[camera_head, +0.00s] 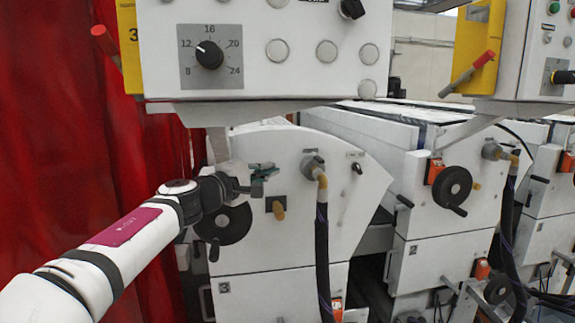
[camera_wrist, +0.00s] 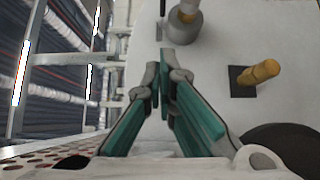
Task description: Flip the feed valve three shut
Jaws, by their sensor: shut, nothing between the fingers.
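No label marks feed valve three, so I cannot tell for sure which part it is. A grey round fitting (camera_head: 309,163) with a tan elbow and a black hose is on the white machine's front; it also shows in the wrist view (camera_wrist: 183,32). A tan handle (camera_head: 279,210) on a dark square plate is below and left of it, and at the right in the wrist view (camera_wrist: 258,74). My gripper (camera_head: 264,171) is left of the fitting and above the tan handle. In the wrist view its teal fingers (camera_wrist: 164,77) are closed and empty, tips just short of the fitting.
A control box (camera_head: 300,20) with a dial overhangs the machine. A yellow plate (camera_head: 129,45) marked 3 and a red lever (camera_head: 104,42) are at its left. A black handwheel (camera_head: 224,224) is below my gripper. The black hose (camera_head: 322,255) hangs to the right. Red curtain (camera_head: 50,150) fills the left.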

